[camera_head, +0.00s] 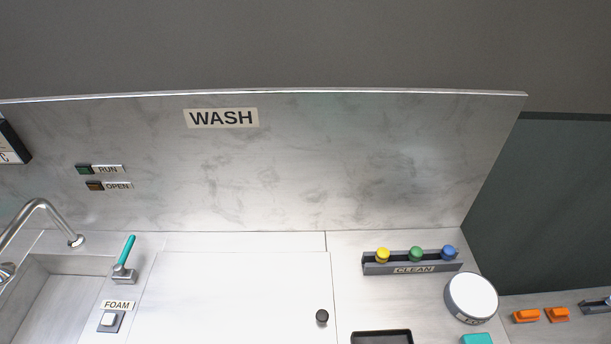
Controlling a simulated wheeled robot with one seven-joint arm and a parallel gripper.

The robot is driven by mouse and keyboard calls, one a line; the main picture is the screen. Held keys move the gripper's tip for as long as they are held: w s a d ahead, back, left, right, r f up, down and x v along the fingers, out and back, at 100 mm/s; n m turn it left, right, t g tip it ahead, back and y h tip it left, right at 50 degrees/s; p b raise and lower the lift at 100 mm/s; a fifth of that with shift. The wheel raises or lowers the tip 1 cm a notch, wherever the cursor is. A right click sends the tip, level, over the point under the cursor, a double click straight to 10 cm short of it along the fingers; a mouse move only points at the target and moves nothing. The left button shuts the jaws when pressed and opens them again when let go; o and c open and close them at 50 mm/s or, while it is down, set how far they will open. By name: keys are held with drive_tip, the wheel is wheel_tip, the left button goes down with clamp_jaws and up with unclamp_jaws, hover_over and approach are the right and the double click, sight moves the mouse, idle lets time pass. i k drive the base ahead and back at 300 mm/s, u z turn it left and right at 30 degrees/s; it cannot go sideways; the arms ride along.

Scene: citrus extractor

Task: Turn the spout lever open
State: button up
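A lever with a teal handle (126,250) stands on a small metal base at the left, just right of the sink. Its handle points up and leans slightly right. It carries no readable label, so I cannot confirm that it is the spout lever. A curved metal spout (39,205) arches over the sink (85,264) at the left edge. My gripper is not in view, and nothing is seen touching the lever.
A FOAM button (109,320) sits in front of the lever. A white panel (230,295) with a black knob (322,317) fills the middle. At right are a CLEAN rack (412,263) with coloured knobs and a round white-topped unit (471,297). A WASH backboard (330,165) rises behind.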

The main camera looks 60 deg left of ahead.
sight(118, 269)
drive_tip(key=u, duration=3.55)
drive_tip(key=k, duration=1.3)
drive_tip(key=u, duration=0.65)
drive_tip(key=i, duration=0.75)
drive_tip(key=u, duration=0.55)
drive_tip(key=i, duration=0.85)
drive_tip(key=z, duration=0.95)
drive_tip(key=i, duration=0.65)
drive_tip(key=z, duration=0.6)
